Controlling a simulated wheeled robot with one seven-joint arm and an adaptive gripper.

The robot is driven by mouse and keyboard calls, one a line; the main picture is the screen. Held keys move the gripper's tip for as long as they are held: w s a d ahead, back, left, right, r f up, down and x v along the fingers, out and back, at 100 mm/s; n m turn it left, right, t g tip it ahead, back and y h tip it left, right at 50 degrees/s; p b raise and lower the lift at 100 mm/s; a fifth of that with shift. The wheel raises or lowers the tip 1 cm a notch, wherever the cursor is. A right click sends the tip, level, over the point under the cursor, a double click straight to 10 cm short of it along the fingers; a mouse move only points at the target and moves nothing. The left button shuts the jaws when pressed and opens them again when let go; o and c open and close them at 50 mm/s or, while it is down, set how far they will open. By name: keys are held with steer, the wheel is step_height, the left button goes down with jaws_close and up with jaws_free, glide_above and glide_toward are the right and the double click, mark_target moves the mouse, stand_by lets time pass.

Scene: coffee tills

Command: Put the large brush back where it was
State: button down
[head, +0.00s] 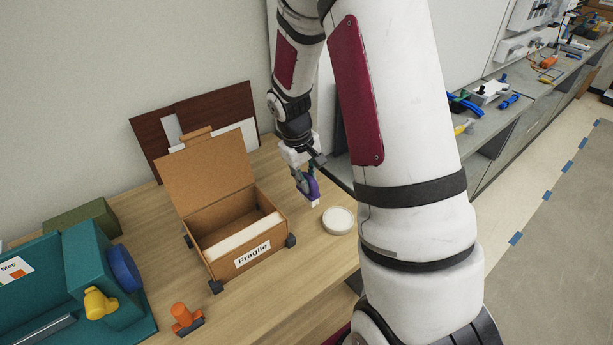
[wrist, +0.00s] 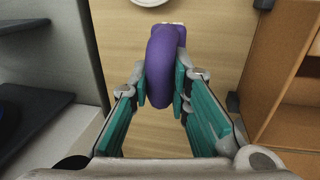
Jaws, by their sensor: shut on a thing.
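My gripper (head: 305,182) is shut on a purple brush (head: 314,187) and holds it above the wooden table. The brush also shows in the wrist view (wrist: 163,60), upright between the teal finger pads (wrist: 164,88). A small pale end of it shows at the bottom in the head view and at the far end in the wrist view. Its bristles are too small to make out clearly. The brush is right of an open cardboard box (head: 262,263) labelled "Fragile". A round white dish (head: 338,221) is on the table just below and right of the brush.
Bare table (head: 235,312) lies in front of the box. A teal fixture (head: 110,317) with a blue disc and yellow knob is at left. An orange piece (head: 182,315) stands near the front. Dark red panels (head: 215,108) lean behind. A grey bench (head: 490,115) is at right.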

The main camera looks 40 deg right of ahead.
steer(key=shift+w+d+f+p, duration=0.2)
steer(key=shift+w+d+f, duration=0.6)
steer(key=shift+w+f, duration=0.3)
steer(key=shift+w+d+f+p, duration=0.2)
steer(key=shift+w+d+f, duration=0.65)
steer(key=shift+w, duration=0.3)
steer(key=shift+f, duration=0.2)
steer(key=c, duration=1.5)
jaws_free()
steer(key=shift+a, duration=0.1)
